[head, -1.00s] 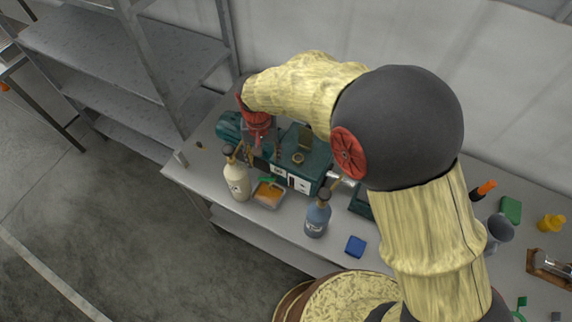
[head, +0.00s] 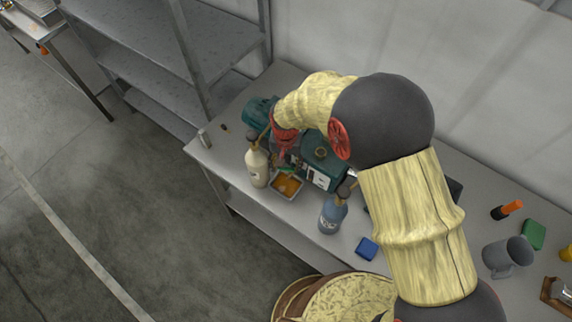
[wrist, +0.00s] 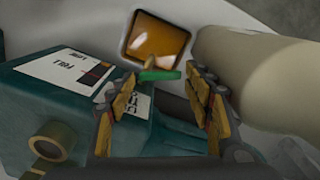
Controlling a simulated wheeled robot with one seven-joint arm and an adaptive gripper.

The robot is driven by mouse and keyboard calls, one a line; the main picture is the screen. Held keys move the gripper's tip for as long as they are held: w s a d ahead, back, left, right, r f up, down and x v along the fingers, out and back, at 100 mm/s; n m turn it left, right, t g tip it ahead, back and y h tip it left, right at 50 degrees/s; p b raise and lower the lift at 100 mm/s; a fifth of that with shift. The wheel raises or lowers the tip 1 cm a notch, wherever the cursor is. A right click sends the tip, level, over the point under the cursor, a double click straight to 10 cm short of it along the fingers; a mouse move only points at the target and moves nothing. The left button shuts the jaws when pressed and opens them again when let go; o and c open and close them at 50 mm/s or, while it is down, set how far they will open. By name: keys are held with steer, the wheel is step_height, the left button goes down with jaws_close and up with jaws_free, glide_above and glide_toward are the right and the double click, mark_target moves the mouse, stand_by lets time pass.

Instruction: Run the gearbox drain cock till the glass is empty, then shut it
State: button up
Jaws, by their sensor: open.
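The teal gearbox (head: 325,152) stands on the bench. In the wrist view its side (wrist: 60,110) carries a white plate marked FULL and LOW. A narrow dark and reddish sight glass (wrist: 97,74) lies beside the marks; its oil level is too small to read. The drain cock's green handle (wrist: 160,75) shows just beyond the fingertips, across the gap between them. My gripper (wrist: 162,85) is open with nothing between its fingers. A square tray (head: 297,196) with amber oil sits below the cock; the oil also shows in the wrist view (wrist: 156,44). Any oil stream is not visible.
A cream bottle (head: 257,167) stands close left of the tray, and fills the right of the wrist view beside a finger. A blue bottle (head: 332,214) and a blue block (head: 366,248) are to the right. A grey jug (head: 508,256) is further right.

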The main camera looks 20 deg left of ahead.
steer(key=shift+f, duration=0.2)
steer(key=shift+c, duration=0.6)
steer(key=c, duration=0.7)
steer(key=shift+c, duration=0.4)
